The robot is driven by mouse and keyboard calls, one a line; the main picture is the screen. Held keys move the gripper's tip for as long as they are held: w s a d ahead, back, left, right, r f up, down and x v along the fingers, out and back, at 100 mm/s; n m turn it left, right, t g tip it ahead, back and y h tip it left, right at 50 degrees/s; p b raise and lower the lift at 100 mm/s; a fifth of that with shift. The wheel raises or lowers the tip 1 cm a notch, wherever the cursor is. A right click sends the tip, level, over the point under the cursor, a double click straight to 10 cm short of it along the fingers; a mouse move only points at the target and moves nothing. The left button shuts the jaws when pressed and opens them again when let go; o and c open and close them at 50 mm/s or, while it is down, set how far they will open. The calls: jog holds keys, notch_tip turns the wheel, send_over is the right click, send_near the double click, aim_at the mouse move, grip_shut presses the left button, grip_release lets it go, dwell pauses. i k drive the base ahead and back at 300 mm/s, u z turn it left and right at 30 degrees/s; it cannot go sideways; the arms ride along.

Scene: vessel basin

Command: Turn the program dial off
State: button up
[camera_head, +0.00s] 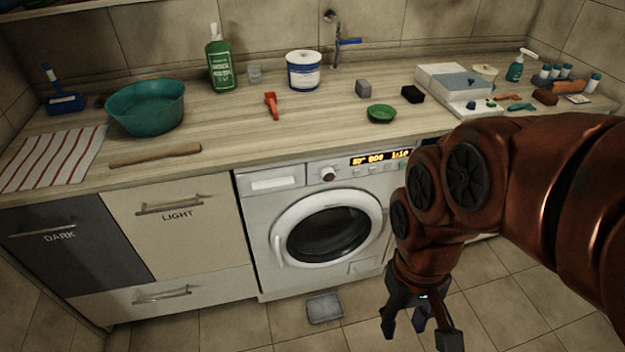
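The program dial (328,175) is a small dark round knob on the upper panel of the white washing machine (255,215). It sits between the detergent drawer (275,182) and the lit orange display (380,158). The display is on and shows characters. The pointer position of the dial is too small to tell. The machine's round door (327,233) looks shut. My gripper (418,330) hangs low in front of the machine, to the right of and well below the dial. Its dark fingers are spread apart and hold nothing visible. My arm hides the machine's right side.
A wooden counter (225,130) runs above the machine, with a teal basin (146,108), a green bottle (219,62), a white tub (303,70), a red tool (271,105) and a green bowl (381,114). A grey tray (324,307) lies on the tiled floor. Space before the dial is clear.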

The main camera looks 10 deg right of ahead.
aim_at(327, 174)
jog(key=u, duration=0.35)
jog(key=k, duration=1.1)
jog(key=u, duration=1.3)
jog(key=i, duration=1.1)
jog(key=z, duration=0.85)
